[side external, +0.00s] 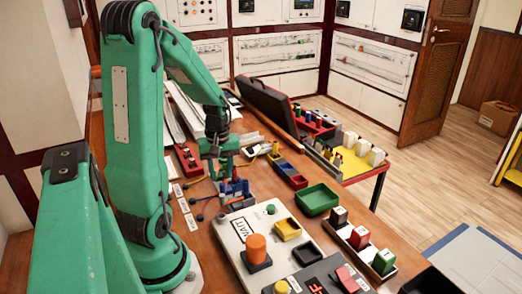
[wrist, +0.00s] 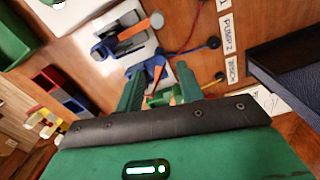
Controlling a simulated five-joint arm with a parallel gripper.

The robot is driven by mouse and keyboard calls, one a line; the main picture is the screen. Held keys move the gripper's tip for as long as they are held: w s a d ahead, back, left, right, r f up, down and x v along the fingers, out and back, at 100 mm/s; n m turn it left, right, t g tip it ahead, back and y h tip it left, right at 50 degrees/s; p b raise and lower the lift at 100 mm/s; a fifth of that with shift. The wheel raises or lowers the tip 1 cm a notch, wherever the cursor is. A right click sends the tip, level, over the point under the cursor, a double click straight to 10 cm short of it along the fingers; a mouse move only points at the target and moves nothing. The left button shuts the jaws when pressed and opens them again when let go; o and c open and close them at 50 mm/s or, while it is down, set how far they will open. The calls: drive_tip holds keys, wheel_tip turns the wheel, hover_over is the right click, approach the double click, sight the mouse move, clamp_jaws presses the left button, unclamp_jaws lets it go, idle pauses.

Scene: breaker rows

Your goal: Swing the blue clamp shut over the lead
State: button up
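Blue clamp parts (side external: 236,187) stand on a small base on the bench, just below my gripper (side external: 222,168). More blue shows beside an orange lever (wrist: 159,73), just beyond the fingertips. My gripper (wrist: 159,84) is open, its green fingers apart either side of this area. I cannot tell whether a finger touches the clamp. A thin lead with a dark end (wrist: 213,42) lies to the right; its seating in the clamp cannot be made out.
A white panel (side external: 236,228) with an orange knob (side external: 257,248) stands in front. A green tray (side external: 317,199) lies to the right. A red block with a device (side external: 187,158) stands behind left. Labels (wrist: 230,35) and a dark box (wrist: 285,65) flank the wrist view's right.

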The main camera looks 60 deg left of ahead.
sight(222, 183)
drive_tip(key=shift+f, duration=2.35)
clamp_jaws()
